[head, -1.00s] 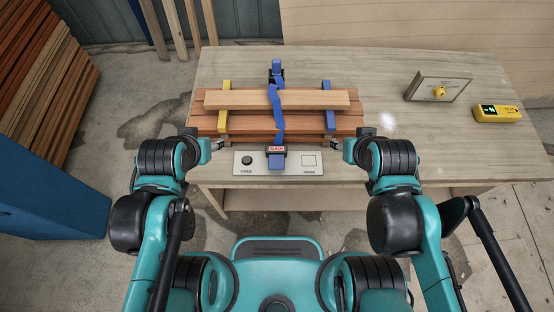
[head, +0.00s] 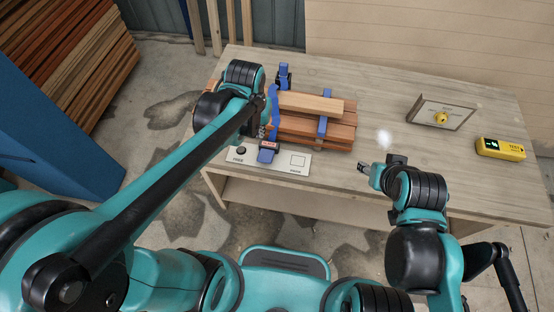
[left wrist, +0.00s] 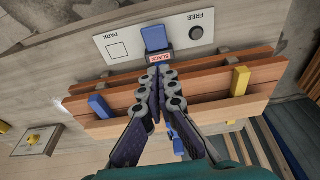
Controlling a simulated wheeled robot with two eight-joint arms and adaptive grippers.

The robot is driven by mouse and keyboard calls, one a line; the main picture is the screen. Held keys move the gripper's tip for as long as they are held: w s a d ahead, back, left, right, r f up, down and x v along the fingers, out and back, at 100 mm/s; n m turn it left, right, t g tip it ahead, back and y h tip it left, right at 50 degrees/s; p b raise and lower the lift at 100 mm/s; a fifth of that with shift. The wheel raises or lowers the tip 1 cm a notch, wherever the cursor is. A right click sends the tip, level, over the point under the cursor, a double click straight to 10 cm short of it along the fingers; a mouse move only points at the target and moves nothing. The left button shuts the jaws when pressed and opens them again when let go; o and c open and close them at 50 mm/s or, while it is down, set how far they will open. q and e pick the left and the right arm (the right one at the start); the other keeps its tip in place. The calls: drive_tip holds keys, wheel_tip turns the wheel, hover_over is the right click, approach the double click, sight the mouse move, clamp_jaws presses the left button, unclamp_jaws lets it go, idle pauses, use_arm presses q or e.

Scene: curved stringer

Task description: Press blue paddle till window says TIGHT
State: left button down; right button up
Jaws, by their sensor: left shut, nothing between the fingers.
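The blue paddle (head: 267,153) sits at the front of the strap on a pale panel; it also shows in the left wrist view (left wrist: 155,38). Beside it the small window (left wrist: 160,58) reads SLACK in red. My left gripper (left wrist: 160,75) is shut and empty, its tips just by the window on the wood side, over the stack. I cannot tell whether they touch anything. In the head view my left gripper (head: 266,124) is partly hidden by its own arm. My right gripper (head: 364,172) hangs right of the panel near the table's front edge; its jaw state is unclear.
The panel (left wrist: 118,48) has a black FREE knob (left wrist: 196,33) and a PARK square (left wrist: 118,50). Wooden boards (head: 310,104) lie under the blue strap, with a yellow bar (left wrist: 240,80) and a blue bar (left wrist: 99,106). A sign stand (head: 440,113) and yellow device (head: 500,149) stand at the right.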

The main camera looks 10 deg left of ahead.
use_arm(q)
drive_tip(key=shift+w+d+f, duration=0.1)
drive_tip(key=shift+d+f, duration=0.2)
drive_tip(key=shift+d, duration=0.15)
use_arm(e)
drive_tip(key=shift+s+d, duration=0.2)
drive_tip(key=shift+d, duration=0.1)
drive_tip(key=shift+r, duration=0.1)
use_arm(q)
drive_tip(key=b, duration=0.5)
approach(265, 158)
drive_tip(key=f, duration=0.1)
drive_tip(key=w+f, duration=0.1)
drive_tip(key=f, duration=0.1)
drive_tip(key=w+f, duration=0.1)
drive_tip(key=f, duration=0.1)
drive_tip(key=shift+f, duration=0.1)
drive_tip(key=shift+s+f+b, duration=0.2)
drive_tip(key=shift+f+b, duration=0.2)
drive_tip(key=shift+f, duration=0.25)
use_arm(e)
wheel_tip(265, 158, down, 6)
